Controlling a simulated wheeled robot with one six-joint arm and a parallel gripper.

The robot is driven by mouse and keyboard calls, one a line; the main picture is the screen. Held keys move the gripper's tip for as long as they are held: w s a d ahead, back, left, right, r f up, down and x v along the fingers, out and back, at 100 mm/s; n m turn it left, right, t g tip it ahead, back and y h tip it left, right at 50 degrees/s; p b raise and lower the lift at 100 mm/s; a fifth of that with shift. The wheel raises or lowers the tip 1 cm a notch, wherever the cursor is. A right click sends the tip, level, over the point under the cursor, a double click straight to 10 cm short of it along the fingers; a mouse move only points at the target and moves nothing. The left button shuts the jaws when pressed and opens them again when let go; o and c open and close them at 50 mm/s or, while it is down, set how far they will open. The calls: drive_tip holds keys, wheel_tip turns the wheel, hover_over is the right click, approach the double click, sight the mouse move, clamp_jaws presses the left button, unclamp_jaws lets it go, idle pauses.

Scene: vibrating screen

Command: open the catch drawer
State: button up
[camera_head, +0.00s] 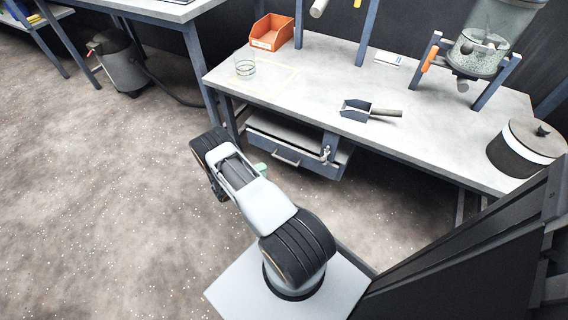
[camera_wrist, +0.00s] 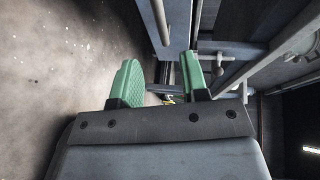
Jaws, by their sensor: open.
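The catch drawer (camera_head: 311,165) is a blue-grey box under the workbench in the head view, with a pale bar handle (camera_head: 285,161) on its front. A small metal latch (camera_head: 326,154) sits at the right part of its front. My gripper (camera_head: 261,168) is in front of the drawer's left part, mostly hidden behind my arm; one green fingertip shows. In the wrist view my gripper (camera_wrist: 160,75) has its two green fingers apart with nothing held between them. Metal bars and a rounded knob (camera_wrist: 301,44) lie beyond the fingers; I cannot tell which bar is the handle.
A bench leg (camera_head: 228,117) stands left of the drawer.

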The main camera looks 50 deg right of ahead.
sight(284, 159)
drive_tip(key=b+x, duration=0.3)
drive_tip(key=x, duration=0.9)
drive_tip(key=shift+d, duration=0.2)
clamp_jaws()
